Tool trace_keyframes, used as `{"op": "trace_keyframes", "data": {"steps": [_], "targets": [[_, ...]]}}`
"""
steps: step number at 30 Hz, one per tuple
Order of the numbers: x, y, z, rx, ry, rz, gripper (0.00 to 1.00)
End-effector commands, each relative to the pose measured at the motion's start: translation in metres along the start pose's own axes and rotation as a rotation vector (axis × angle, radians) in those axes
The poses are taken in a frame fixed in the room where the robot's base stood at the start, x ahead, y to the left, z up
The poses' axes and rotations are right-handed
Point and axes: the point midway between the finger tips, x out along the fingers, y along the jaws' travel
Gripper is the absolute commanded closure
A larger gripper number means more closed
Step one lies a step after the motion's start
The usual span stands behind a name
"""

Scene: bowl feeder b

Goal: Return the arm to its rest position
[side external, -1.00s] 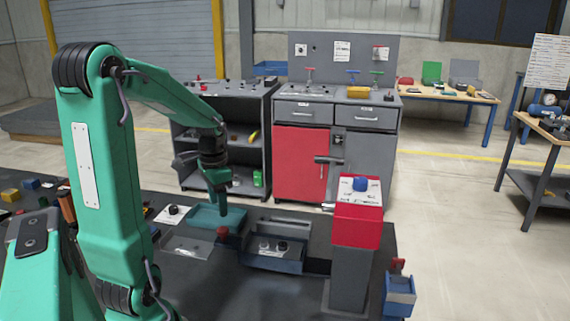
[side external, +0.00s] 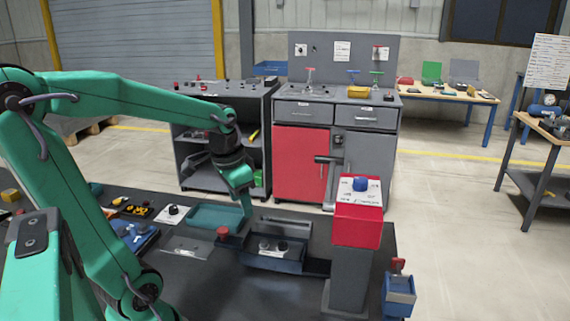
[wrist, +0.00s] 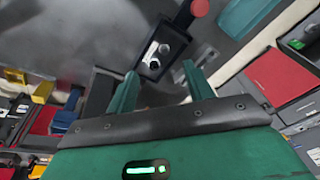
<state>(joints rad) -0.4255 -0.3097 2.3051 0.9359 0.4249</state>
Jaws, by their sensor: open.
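My green arm bends at an elbow at the left of the side external view and reaches right. My gripper (side external: 246,208) hangs from it, pointing down over the dark bench, beside the teal tray (side external: 200,218). In the wrist view my gripper (wrist: 160,86) has its two green fingers spread apart, with nothing held between them. A dark tray with round dark and pale pieces (wrist: 163,50) shows beyond the fingertips. The same tray (side external: 275,264) sits on the bench in the side external view, right of the red knob (side external: 223,232).
A red-topped pedestal with a blue knob (side external: 360,184) stands right of the gripper. A blue bin (side external: 399,297) is at its lower right. Grey shelves (side external: 190,185) and a red-doored cabinet (side external: 300,165) stand behind the bench. Open floor lies to the right.

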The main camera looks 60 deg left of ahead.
Motion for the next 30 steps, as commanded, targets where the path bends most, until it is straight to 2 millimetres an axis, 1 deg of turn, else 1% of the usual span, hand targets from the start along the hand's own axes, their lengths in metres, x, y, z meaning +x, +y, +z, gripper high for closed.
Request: {"op": "trace_keyframes", "data": {"steps": [1,6,12,15,18,21,30], "targets": [[-0.007,0.013,0.0,0.008,0.03,-0.003,0.48],[-0.025,0.05,0.004,0.004,0.118,0.004,0.48],[-0.042,0.087,0.015,-0.005,0.219,0.035,0.48],[-0.048,0.1,0.021,-0.01,0.257,0.055,0.48],[-0.051,0.109,0.026,-0.014,0.283,0.071,0.48],[-0.053,0.114,0.029,-0.018,0.296,0.081,0.48],[-0.053,0.115,0.03,-0.021,0.3,0.085,0.48]]}}
